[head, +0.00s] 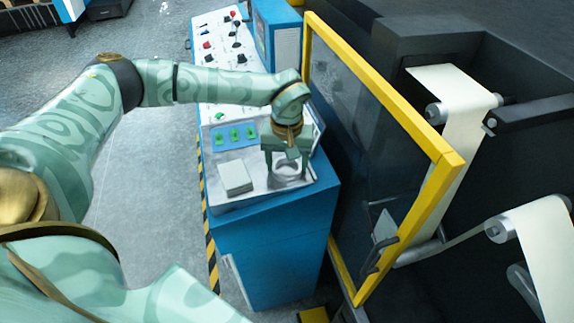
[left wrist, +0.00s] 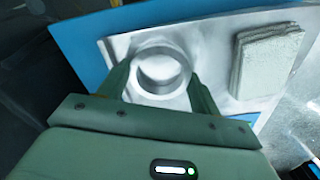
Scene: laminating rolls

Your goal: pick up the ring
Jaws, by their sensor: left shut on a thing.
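The ring (head: 286,169) is a short, wide, silvery metal ring at the near end of the blue console's top. My left gripper (head: 287,161) reaches down over it with its fingers on either side. In the left wrist view the ring (left wrist: 161,67) sits between the two green fingers (left wrist: 160,82), which are shut on it. The ring is close to the pale metal surface; I cannot tell whether it still touches it. My right gripper does not show in either view.
A stack of grey square pads (head: 236,177) lies left of the ring. Green pieces on a blue mat (head: 235,135) lie behind. A yellow-framed clear guard door (head: 400,110) stands right of the console (head: 275,245), with white rolls (head: 465,105) beyond.

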